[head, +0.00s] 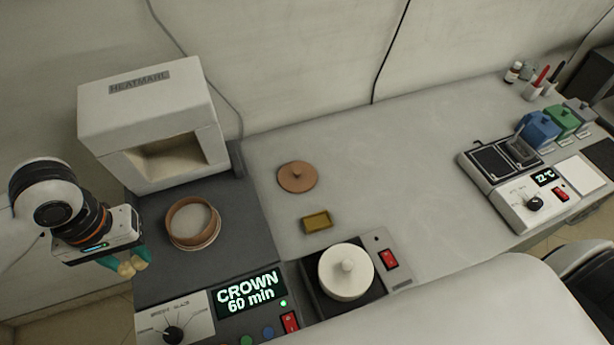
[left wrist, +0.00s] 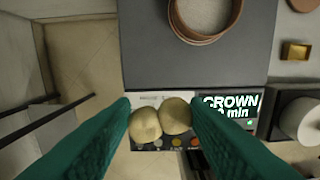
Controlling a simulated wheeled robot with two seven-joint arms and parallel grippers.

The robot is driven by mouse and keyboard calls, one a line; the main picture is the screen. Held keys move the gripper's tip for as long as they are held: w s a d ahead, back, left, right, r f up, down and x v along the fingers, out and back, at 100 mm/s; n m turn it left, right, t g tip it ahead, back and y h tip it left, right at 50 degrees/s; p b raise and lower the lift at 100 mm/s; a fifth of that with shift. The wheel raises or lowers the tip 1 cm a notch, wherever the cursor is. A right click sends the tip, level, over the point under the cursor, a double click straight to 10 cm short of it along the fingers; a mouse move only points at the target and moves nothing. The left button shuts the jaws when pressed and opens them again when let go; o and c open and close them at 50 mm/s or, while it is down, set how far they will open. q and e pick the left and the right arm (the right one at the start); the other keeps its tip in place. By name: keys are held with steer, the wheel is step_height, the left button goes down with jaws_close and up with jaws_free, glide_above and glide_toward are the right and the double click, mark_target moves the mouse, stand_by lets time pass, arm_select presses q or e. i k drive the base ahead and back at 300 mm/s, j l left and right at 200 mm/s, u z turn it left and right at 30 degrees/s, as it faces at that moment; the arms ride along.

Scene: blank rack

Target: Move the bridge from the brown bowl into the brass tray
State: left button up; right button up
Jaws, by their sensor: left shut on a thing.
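The bridge (left wrist: 160,118) is a pair of joined cream rounded lumps. My left gripper (left wrist: 160,115), with green fingertips, is shut on it. In the head view the bridge (head: 127,268) shows at the tips of my left gripper (head: 130,262), left of the brown bowl and apart from it. The brown bowl (head: 171,229) stands on the dark surface in front of the white furnace, with pale grainy fill inside; its near part also shows in the left wrist view (left wrist: 196,38). The small brass tray (head: 317,221) lies on the light bench to the right and looks empty. My right gripper is out of view.
The white furnace (head: 150,105) stands behind the bowl. A brown knobbed lid (head: 297,177) lies behind the tray. A white round lid (head: 346,272) sits on a dark unit in front of the tray. The control panel (head: 250,296) reads CROWN 60 min.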

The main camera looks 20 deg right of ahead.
mark_target(317, 221)
steer(key=j+z, duration=0.15)
steer(key=z, duration=1.45)
steer(key=k+j+z, duration=0.2)
steer(key=z, duration=0.15)
steer(key=k, duration=0.1)
